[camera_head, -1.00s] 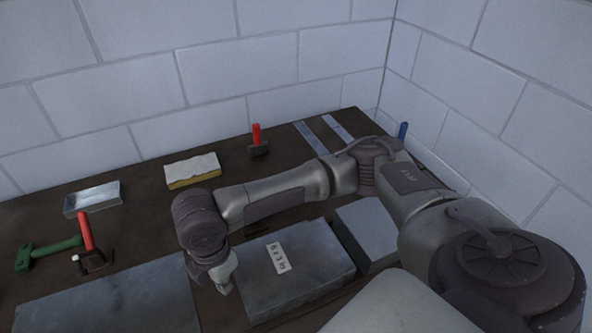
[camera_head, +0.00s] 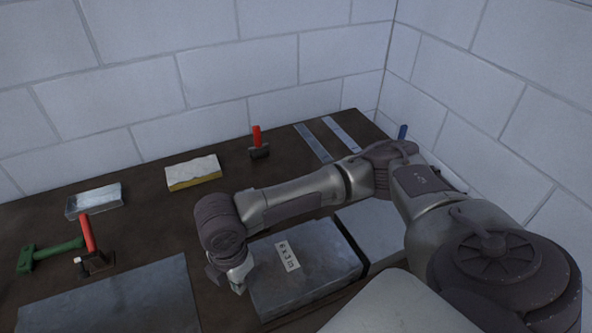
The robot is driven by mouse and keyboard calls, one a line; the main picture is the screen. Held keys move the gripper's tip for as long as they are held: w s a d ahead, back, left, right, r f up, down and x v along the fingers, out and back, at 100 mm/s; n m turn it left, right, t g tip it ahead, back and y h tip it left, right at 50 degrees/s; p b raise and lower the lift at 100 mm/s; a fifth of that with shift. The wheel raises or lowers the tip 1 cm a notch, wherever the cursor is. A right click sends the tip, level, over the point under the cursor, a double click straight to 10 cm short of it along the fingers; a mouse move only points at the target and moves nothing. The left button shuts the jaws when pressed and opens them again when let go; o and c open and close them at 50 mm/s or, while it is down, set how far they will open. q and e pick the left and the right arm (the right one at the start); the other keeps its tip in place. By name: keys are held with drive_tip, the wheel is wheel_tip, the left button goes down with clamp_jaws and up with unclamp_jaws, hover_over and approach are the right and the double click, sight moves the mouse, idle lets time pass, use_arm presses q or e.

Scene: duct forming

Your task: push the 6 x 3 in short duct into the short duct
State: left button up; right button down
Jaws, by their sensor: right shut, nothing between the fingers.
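The 6 x 3 in short duct (camera_head: 325,255) is a grey sheet-metal box with a white label, lying on the dark table. The other short duct (camera_head: 372,232) is a plain grey box just to its right, partly hidden by my arm. A thin dark gap shows between the two. My right gripper (camera_head: 238,284) is shut and empty, pointing down at the left end of the labelled duct; it looks to be against that end or very close to it. My left gripper is out of view.
A flat grey sheet (camera_head: 115,300) lies at front left. Behind are a green-handled tool (camera_head: 45,255), a red-handled hammer (camera_head: 88,235), a metal tray (camera_head: 95,199), a yellow-white block (camera_head: 193,172), another red-handled hammer (camera_head: 257,140) and metal strips (camera_head: 314,142). Walls close the back and right.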

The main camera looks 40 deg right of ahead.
sight(256, 275)
drive_tip(key=shift+s+d+p, duration=0.25)
drive_tip(key=shift+d+p, duration=0.15)
drive_tip(key=shift+d, duration=0.5)
drive_tip(key=shift+s+d+p, duration=0.25)
drive_tip(key=shift+d+p, duration=0.2)
drive_tip(key=shift+d, duration=0.4)
drive_tip(key=shift+s+d+p, duration=0.25)
drive_tip(key=shift+d+p, duration=0.15)
drive_tip(key=shift+d, duration=0.5)
drive_tip(key=shift+w+a+p, duration=0.25)
drive_tip(key=shift+a+p, duration=0.25)
drive_tip(key=shift+a, duration=0.3)
wheel_tip(256, 275, up, 7)
drive_tip(key=p, duration=0.8)
drive_tip(key=shift+r+p, duration=0.1)
drive_tip(key=shift+p, duration=0.2)
